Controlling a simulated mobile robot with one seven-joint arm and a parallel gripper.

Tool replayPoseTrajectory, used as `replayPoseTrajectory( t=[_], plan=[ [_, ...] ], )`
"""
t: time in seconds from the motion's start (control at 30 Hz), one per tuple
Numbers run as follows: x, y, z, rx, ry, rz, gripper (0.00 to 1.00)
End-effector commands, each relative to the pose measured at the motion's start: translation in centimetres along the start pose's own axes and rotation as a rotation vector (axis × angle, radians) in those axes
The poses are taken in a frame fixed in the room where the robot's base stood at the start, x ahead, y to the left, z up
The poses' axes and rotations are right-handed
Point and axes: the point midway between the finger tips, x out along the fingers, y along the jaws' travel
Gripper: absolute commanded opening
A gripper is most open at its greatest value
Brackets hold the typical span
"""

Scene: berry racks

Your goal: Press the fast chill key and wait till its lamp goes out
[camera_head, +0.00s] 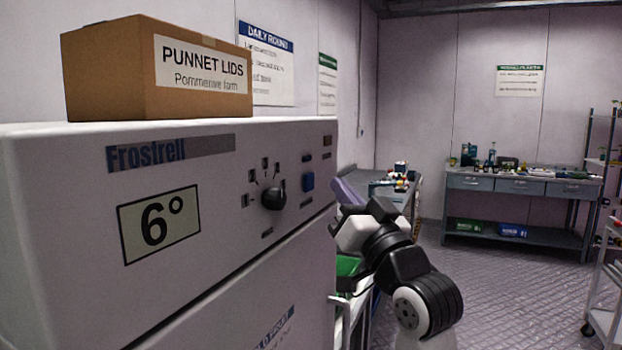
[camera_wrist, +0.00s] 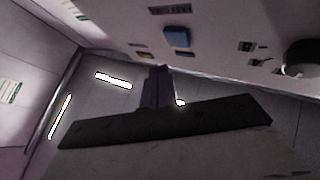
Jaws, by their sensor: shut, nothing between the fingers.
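The white Frostrell cabinet (camera_head: 60,210) has a control panel with a "6°" display (camera_head: 160,224) and a black dial (camera_head: 273,196). A blue key (camera_head: 308,181) sits right of the dial; its label is too small to read. The blue key also shows in the wrist view (camera_wrist: 176,38). A small brownish rectangle (camera_head: 327,141) is near the panel's right edge; I cannot tell whether it is a lit lamp. My gripper (camera_head: 345,190) is shut and empty, right of the panel. In the wrist view its fingertips (camera_wrist: 158,70) are apart from the blue key.
A cardboard box marked "PUNNET LIDS" (camera_head: 110,65) stands on the cabinet. A cart with a green item (camera_head: 347,265) is behind my arm. A workbench (camera_head: 520,184) stands at the far wall, and a shelf rack is at the right edge. Open floor (camera_head: 500,290) lies between.

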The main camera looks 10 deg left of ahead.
Motion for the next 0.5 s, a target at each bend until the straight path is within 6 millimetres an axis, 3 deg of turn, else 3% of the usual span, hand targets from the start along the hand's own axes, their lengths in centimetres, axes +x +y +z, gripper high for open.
replayPoseTrajectory(
  t=[0.2, 0.5],
  plan=[
    [1.19, -0.88, 0.86, 0.001, 0.0, -0.001, 0.0],
    [1.39, -1.02, 1.05, 0.0, 0.0, 0.0, 0.0]
  ],
)
